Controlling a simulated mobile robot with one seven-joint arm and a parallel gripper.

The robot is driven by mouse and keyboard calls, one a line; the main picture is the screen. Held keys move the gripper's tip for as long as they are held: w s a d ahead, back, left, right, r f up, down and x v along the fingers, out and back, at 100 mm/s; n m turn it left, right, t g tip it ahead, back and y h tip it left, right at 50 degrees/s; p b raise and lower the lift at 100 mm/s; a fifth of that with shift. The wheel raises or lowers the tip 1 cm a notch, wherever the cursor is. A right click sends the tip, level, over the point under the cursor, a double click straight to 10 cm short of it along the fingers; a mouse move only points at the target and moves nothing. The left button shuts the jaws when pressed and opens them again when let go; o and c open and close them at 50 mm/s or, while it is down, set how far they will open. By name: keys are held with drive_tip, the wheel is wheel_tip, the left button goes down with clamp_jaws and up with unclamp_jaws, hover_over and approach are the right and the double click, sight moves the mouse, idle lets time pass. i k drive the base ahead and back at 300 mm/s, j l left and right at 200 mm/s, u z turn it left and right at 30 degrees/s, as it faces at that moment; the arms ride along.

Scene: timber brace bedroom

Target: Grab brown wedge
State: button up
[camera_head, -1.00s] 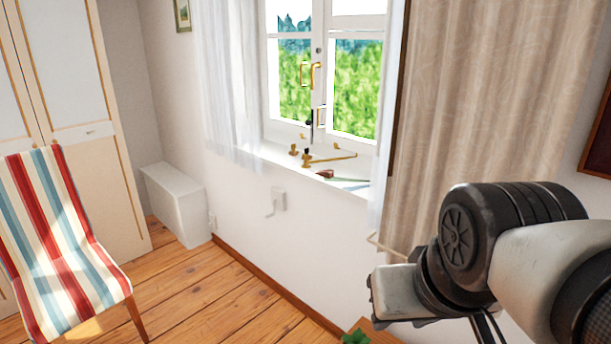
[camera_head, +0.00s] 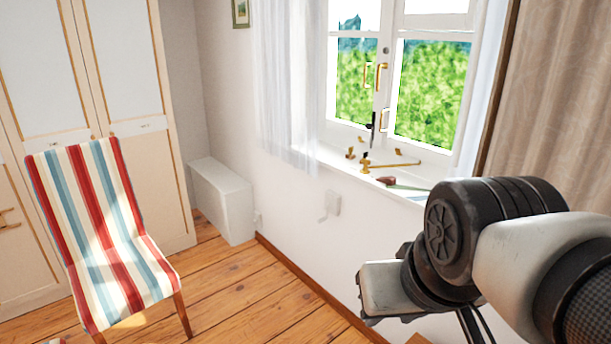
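A small reddish-brown piece (camera_head: 387,181) lies on the window sill (camera_head: 345,165), near its right end. It may be the brown wedge, but it is too small to tell its shape. A thin greenish-grey item lies against it on the right. My arm reaches in from the right edge, in front of the wall below the sill and apart from the brown piece. My gripper's fingers do not show.
Brass window fittings (camera_head: 390,163) lie on the sill beside the brown piece. The window is shut, with a curtain (camera_head: 555,105) at right. A striped chair (camera_head: 105,220) stands at left before a wardrobe (camera_head: 130,100). A white box (camera_head: 222,200) stands by the wall. Floorboards between are clear.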

sight(390, 181)
drive_tip(key=i+j+u, duration=0.75)
drive_tip(key=i, duration=0.25)
drive_tip(key=i+z, duration=0.75)
drive_tip(key=i+j+z, duration=0.2)
drive_tip(key=i+z, duration=0.2)
drive_tip(key=i+l+z, duration=0.15)
drive_tip(key=i+z, duration=0.25)
drive_tip(key=i+l+z, duration=0.1)
drive_tip(key=i+z, duration=0.55)
drive_tip(key=z, duration=0.15)
drive_tip(key=i+j+z, duration=0.2)
drive_tip(key=i, duration=0.25)
drive_tip(key=l, duration=0.1)
